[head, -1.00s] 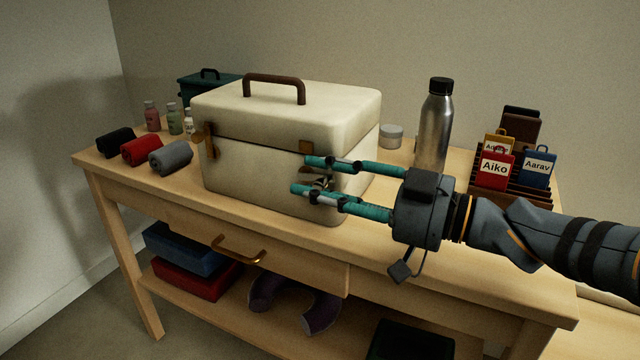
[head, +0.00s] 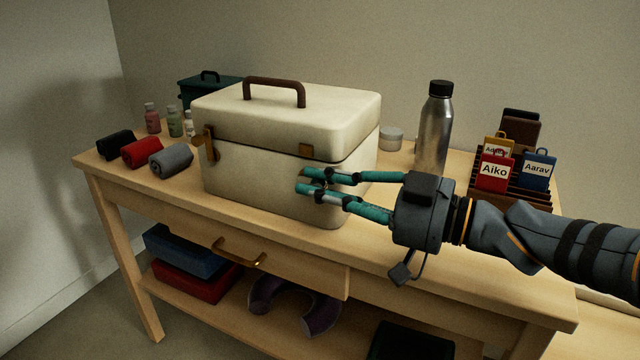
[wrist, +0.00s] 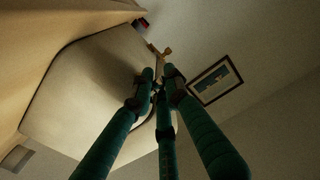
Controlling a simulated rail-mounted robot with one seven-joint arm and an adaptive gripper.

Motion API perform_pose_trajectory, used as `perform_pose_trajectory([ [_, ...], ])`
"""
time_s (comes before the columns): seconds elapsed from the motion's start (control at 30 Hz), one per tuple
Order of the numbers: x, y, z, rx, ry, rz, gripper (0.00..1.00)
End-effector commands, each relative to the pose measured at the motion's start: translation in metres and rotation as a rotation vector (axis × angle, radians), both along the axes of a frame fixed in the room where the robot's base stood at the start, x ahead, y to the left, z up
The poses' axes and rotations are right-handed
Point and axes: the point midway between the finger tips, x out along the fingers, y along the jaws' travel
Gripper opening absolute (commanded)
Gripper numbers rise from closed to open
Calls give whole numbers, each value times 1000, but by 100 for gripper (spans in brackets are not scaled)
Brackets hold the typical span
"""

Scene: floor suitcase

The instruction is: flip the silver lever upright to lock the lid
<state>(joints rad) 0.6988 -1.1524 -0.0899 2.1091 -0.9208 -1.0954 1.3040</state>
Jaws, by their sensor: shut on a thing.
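The cream case (head: 255,183) stands on the table with its lid (head: 300,115) resting down on the body. A brass latch (head: 210,143) is at the front left, and a small brass plate (head: 306,151) is at the lid's lower edge on the front right. My gripper (head: 303,181) is at the case's front right, just below that plate, with its teal fingers closed together. It is shut on the silver lever, which the fingertips almost fully hide; its angle cannot be told. In the wrist view the fingertips (wrist: 157,82) meet close against the case (wrist: 85,85).
A steel bottle (head: 433,130) and a rack with name tags (head: 495,171) stand to the right. Rolled cloths (head: 170,159) and small bottles (head: 174,120) are at the left. Bare tabletop (head: 395,230) lies in front of the case. A drawer (head: 270,262) is below.

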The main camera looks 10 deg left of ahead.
Motion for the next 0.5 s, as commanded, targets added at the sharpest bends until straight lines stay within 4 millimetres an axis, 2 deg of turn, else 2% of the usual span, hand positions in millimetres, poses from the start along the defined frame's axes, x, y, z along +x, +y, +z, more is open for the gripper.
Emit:
perform_pose_trajectory([
  [0.27, -1, 2, 15, -75, 20, 5, 0],
  [0.5, -1, 4, 25, -210, 58, 5, 0],
])
